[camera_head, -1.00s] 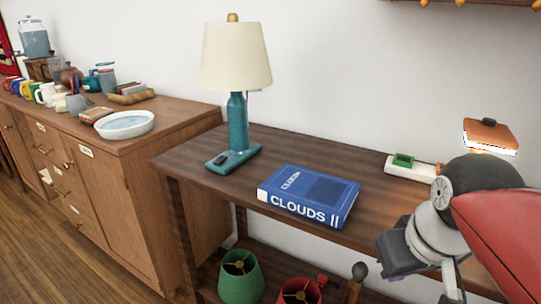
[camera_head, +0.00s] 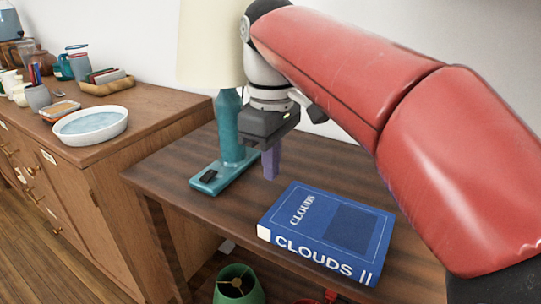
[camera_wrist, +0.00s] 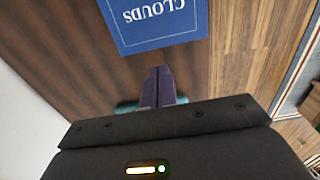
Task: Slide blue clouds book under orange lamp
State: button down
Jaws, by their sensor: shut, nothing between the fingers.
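The blue "CLOUDS II" book (camera_head: 335,240) lies flat on the dark wooden table, its spine toward the table's front edge. It also shows at the top of the wrist view (camera_wrist: 155,25). No orange lamp is in view. The lamp in the head view is teal with a cream shade (camera_head: 211,45); its teal base (camera_head: 222,177) stands on the table left of the book. My gripper (camera_head: 270,172) has purple fingers, shut and empty, pointing down between the lamp and the book. In the wrist view the closed fingers (camera_wrist: 159,75) appear just short of the book, apart from it.
The dark wooden table (camera_head: 165,185) has bare wood in front of the lamp. A wooden sideboard (camera_head: 120,160) at left holds a pale blue dish (camera_head: 90,126), mugs and a tray. A green shade (camera_head: 238,284) sits below the table. My arm hides the table's back right.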

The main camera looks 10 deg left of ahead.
notch_tip(320, 180, down, 6)
jog(key=shift+b, duration=0.45)
jog(key=shift+d, duration=0.1)
